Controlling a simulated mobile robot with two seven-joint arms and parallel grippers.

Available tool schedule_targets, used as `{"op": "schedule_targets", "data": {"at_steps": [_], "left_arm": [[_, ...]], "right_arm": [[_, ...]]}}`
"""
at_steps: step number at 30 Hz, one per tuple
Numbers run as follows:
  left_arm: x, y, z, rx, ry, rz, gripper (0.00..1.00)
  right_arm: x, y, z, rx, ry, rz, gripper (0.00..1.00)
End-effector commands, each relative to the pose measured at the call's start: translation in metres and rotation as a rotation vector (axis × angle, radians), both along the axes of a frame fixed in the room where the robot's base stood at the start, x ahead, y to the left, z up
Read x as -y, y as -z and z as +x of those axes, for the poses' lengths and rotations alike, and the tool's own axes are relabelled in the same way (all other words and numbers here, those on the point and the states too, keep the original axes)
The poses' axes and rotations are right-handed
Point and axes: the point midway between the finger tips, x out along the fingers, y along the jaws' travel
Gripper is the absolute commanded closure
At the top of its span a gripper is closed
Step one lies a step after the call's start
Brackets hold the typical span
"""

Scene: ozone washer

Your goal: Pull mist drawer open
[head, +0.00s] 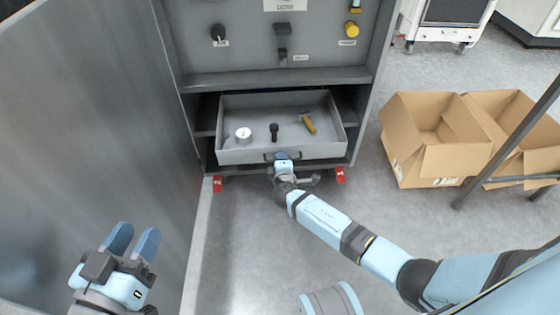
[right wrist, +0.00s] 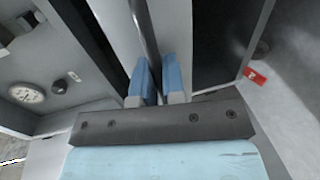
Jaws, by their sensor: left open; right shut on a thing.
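The mist drawer (head: 236,155) is a grey tray at the bottom of the cabinet, pulled part way out. Inside it lie a round white gauge (head: 243,134), a dark knobbed tool (head: 274,131) and a yellow-handled tool (head: 308,124). A dark handle (head: 269,156) is on the drawer's front. My right gripper (head: 283,156) is at the handle and shut on it. In the right wrist view, the blue fingers (right wrist: 158,82) close around a dark bar; the rest of the handle is hidden. My left gripper (head: 134,240) is open and empty at lower left, away from the drawer.
The grey cabinet panel (head: 250,50) with knobs stands above the drawer. An open metal door (head: 90,120) fills the left side, near my left gripper. Open cardboard boxes (head: 430,140) sit at right, beside a dark metal frame (head: 505,150). The floor before the drawer is clear except for my right arm.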

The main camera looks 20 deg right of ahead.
Motion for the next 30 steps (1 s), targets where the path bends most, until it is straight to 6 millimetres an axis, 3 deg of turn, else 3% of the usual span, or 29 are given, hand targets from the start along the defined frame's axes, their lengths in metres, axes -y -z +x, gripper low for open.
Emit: {"op": "schedule_targets", "data": {"at_steps": [13,14,15,30], "left_arm": [[0.0003,-0.003,-0.0002,0.005,0.0,-0.004,0.57],[0.0004,-0.0029,-0.0003,0.005,0.0,-0.004,0.57],[0.0004,-0.0028,-0.0002,0.004,0.0,-0.004,0.57],[0.0007,-0.0007,0.0005,-0.001,0.0,-0.002,0.57]], "right_arm": [[0.0002,-0.0004,0.0001,0.001,-0.002,0.0,1.0],[0.0003,-0.0003,0.0002,0.001,-0.002,0.0,0.87],[0.0003,-0.0003,0.0002,0.001,-0.002,0.0,0.81],[0.0022,-0.0014,0.0008,0.0,-0.001,0.0,0.81]]}}
